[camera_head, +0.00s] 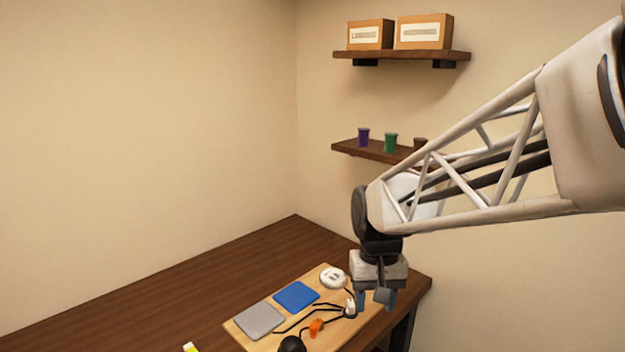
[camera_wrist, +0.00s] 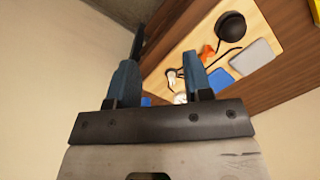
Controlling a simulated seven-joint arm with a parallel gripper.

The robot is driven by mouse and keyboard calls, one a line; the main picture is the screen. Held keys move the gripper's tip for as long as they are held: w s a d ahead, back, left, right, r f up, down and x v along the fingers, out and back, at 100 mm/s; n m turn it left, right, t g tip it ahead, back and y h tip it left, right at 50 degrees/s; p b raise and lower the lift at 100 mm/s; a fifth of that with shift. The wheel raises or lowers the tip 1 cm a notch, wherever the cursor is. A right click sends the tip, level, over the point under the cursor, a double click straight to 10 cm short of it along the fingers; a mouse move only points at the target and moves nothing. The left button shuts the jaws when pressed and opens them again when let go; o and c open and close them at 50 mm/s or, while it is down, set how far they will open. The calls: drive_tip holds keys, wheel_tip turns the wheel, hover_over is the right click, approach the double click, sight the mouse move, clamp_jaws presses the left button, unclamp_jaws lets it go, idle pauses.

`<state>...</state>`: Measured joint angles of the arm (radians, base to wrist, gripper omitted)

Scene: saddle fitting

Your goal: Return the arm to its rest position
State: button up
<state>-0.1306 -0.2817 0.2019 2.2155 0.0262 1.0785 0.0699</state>
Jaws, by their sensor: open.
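My gripper (camera_head: 374,299) hangs from my arm over the right part of a light wooden board (camera_head: 240,335). In the wrist view its two blue fingers (camera_wrist: 158,82) stand apart with nothing held between them. A white-topped piece (camera_head: 350,306) with a dark base shows right beside the fingers in the head view; whether they touch cannot be told there. In the wrist view that small white piece (camera_wrist: 171,76) appears beyond the fingers, apart from them. An orange clip-like piece (camera_head: 316,327) and dark cables lie on the board.
The board also holds a grey pad (camera_head: 258,320), a blue pad (camera_head: 296,295), a white round piece (camera_head: 333,278) and a black round object (camera_head: 292,344). The dark table (camera_head: 200,285) is bare at left. Shelves (camera_head: 372,151) with cups and boxes are on the wall behind.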

drive_tip(key=s+d+r+t, duration=0.1)
drive_tip(key=s+d, duration=0.2)
drive_tip(key=s, duration=0.5)
drive_tip(key=s+d+r+t, duration=0.1)
drive_tip(key=s+d, duration=0.3)
drive_tip(key=s, duration=0.5)
drive_tip(key=shift+m+t, duration=0.4)
drive_tip(key=shift+t, duration=0.3)
